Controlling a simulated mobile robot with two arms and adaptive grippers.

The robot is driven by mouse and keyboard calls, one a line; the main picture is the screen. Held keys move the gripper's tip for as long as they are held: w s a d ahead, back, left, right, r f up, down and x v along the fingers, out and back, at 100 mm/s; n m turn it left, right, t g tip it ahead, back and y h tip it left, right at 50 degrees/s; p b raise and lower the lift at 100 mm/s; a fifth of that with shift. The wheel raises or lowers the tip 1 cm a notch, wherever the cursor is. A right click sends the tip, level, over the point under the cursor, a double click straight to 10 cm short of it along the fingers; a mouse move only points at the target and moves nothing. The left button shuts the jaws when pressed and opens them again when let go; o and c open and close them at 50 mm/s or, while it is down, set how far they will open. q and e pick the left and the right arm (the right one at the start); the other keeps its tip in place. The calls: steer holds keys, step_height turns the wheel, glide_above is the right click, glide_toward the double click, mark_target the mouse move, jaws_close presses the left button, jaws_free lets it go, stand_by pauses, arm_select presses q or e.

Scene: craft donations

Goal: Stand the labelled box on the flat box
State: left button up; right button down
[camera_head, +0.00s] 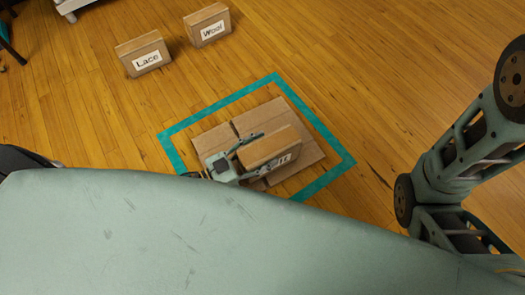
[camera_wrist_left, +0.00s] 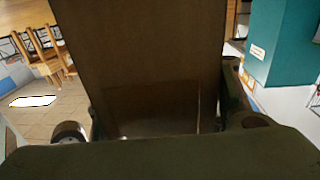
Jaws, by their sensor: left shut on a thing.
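A cardboard box with a white label (camera_head: 270,147) is held in my left gripper (camera_head: 254,154), above or on the flat box. Its label is partly covered by a gripper finger, and only a few letters show. The flat cardboard box (camera_head: 303,140) lies on the floor inside a teal outline. I cannot tell whether the labelled box touches it. In the left wrist view the held box (camera_wrist_left: 138,50) fills the middle, between the fingers. My right gripper is out of view; only my right arm shows at the right.
Teal tape (camera_head: 332,146) marks a rectangle around the flat box. Two more boxes stand on the wood floor beyond it, labelled Lace (camera_head: 143,52) and Wool (camera_head: 207,24). A pale piece of furniture (camera_head: 73,6) is at the top left. The floor right of the tape is clear.

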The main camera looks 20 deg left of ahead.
arm_select(q)
steer(key=shift+f, duration=0.35)
steer(key=o, duration=1.5)
